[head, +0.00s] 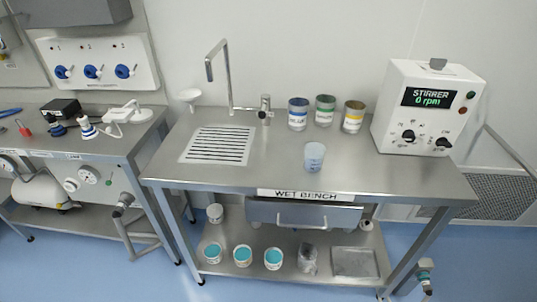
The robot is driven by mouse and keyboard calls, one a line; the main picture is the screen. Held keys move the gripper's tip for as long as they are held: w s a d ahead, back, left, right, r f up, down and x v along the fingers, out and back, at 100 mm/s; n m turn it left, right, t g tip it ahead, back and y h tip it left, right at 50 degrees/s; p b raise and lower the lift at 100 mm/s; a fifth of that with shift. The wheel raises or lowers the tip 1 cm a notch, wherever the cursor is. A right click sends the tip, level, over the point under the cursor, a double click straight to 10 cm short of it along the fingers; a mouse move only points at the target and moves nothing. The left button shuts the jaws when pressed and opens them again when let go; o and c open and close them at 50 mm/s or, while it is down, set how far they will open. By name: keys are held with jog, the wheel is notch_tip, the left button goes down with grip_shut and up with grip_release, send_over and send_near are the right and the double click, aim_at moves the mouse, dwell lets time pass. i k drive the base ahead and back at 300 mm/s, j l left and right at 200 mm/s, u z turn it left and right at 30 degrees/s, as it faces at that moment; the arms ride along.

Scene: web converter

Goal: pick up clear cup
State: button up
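The clear cup (314,157) stands upright on the steel wet bench (262,170), near its front edge and a little right of the middle. It looks translucent and pale blue, with faint markings on its side. Nothing touches it. What is inside it is too small to tell. My gripper is not in view.
Blue, green and yellow labelled cans (325,111) stand behind the cup. A stirrer box (427,108) reading 0 rpm is at the right. A tall faucet (226,75) and drain grate (219,145) are at the left. The bench is clear around the cup.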

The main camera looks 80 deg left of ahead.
aim_at(314, 152)
jog(key=u, duration=2.3)
jog(key=i+j+z, duration=0.35)
jog(key=i+j, duration=0.45)
